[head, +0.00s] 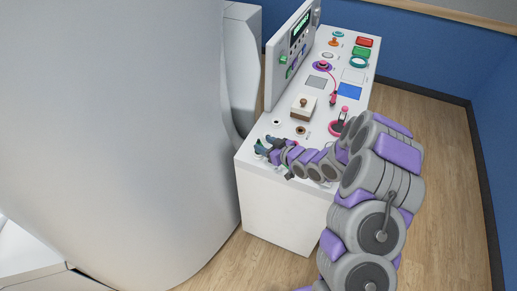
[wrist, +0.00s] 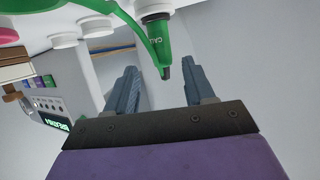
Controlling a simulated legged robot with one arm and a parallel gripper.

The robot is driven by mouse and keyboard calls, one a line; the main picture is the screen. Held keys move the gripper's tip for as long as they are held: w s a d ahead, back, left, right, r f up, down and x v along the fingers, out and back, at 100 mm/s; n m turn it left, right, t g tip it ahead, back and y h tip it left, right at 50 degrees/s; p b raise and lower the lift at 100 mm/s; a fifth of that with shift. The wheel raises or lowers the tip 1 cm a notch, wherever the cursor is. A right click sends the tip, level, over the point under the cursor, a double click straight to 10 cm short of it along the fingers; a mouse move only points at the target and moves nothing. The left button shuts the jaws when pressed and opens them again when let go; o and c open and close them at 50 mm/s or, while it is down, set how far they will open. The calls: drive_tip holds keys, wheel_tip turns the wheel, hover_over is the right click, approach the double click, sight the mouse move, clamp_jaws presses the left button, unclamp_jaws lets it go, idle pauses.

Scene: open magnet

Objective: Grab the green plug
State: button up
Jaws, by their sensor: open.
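The green plug (wrist: 157,38) is at the top middle of the wrist view. My gripper (wrist: 161,72) is open, with one finger on each side of the plug's tip in the picture. I cannot tell whether the plug is deep between the fingers or beyond them; no contact shows. In the head view my gripper (head: 267,151) is over the near left end of the white console (head: 279,201). My gripper and arm hide most of the plug's area there.
An upright panel with a screen (head: 299,35) stands along the console's left side. A beige block with a knob (head: 303,107), a pink-ringed stick (head: 341,117) and coloured pads are on the console top. A large white machine (head: 120,120) stands left. The wood floor at right is clear.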

sight(258, 142)
drive_tip(key=shift+s+f+b+x, duration=0.15)
drive_tip(key=shift+b+x, duration=0.1)
drive_tip(key=shift+x, duration=0.75)
drive_tip(key=shift+s+f+b+x, duration=0.1)
drive_tip(key=shift+b+x, duration=0.1)
drive_tip(key=shift+x, duration=0.85)
drive_tip(key=shift+c, duration=0.3)
clamp_jaws()
